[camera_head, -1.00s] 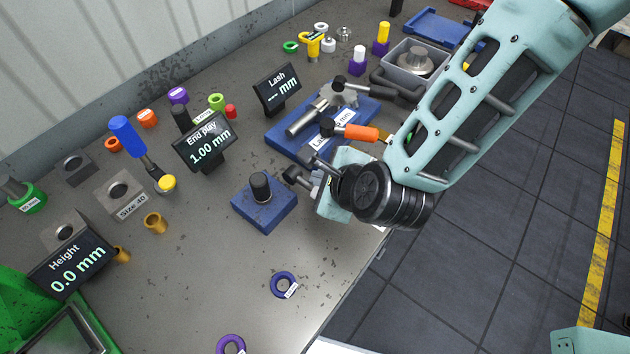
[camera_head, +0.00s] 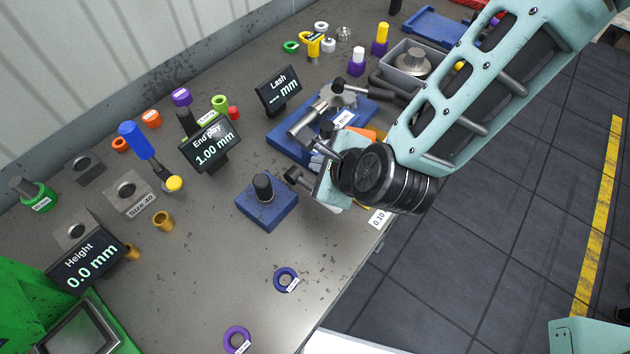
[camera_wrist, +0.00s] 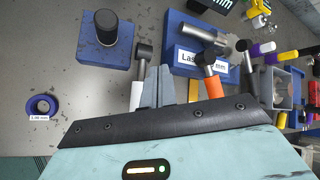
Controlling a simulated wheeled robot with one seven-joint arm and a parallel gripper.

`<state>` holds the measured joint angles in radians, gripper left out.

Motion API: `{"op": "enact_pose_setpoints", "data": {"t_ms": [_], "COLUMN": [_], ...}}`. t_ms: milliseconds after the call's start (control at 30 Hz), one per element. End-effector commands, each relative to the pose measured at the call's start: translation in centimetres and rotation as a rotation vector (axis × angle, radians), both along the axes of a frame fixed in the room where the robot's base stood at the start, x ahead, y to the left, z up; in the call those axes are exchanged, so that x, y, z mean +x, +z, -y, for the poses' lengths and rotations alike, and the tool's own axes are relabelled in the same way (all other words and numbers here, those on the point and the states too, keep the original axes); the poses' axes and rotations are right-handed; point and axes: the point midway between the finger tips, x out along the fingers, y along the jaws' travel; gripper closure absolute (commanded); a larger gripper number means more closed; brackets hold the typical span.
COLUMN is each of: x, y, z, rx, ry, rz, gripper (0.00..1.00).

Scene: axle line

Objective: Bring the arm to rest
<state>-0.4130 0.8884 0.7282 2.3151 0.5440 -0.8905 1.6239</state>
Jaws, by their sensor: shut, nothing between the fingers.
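My arm reaches in from the upper right of the head view and hangs over the table's front edge. Its dark round wrist joint (camera_head: 375,178) is beside the blue fixture. My gripper (camera_wrist: 158,84) is shut and empty in the wrist view, its two grey fingers together. It points between a blue block with a black post (camera_wrist: 106,35) and a blue fixture (camera_wrist: 182,48) with a grey cylinder. A white-handled tool (camera_wrist: 139,85) and an orange-handled tool (camera_wrist: 211,78) lie on either side of the fingers. Whether the fingers touch anything is hard to tell.
The blue post block (camera_head: 266,203) stands left of the wrist. Display signs for End play (camera_head: 210,144), Lash (camera_head: 278,91) and Height (camera_head: 85,266) stand on the table. A blue ring (camera_head: 286,280) lies near the front edge. A grey bin (camera_head: 396,72) stands behind.

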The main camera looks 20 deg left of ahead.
Motion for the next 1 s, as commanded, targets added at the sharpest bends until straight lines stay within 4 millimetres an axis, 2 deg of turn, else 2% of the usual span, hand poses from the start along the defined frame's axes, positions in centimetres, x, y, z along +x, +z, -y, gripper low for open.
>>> {"op": "enact_pose_setpoints", "data": {"t_ms": [733,867,1000], "x": [0.0,-0.4,-1.6], "y": [0.0,0.7,1.9], "z": [0.0,0.5,2.6], "rx": [-0.007,-0.092,-0.268], "ry": [0.016,0.189,0.528], "rz": [0.007,0.068,0.183], "gripper": [1.00,1.00,1.00]}}
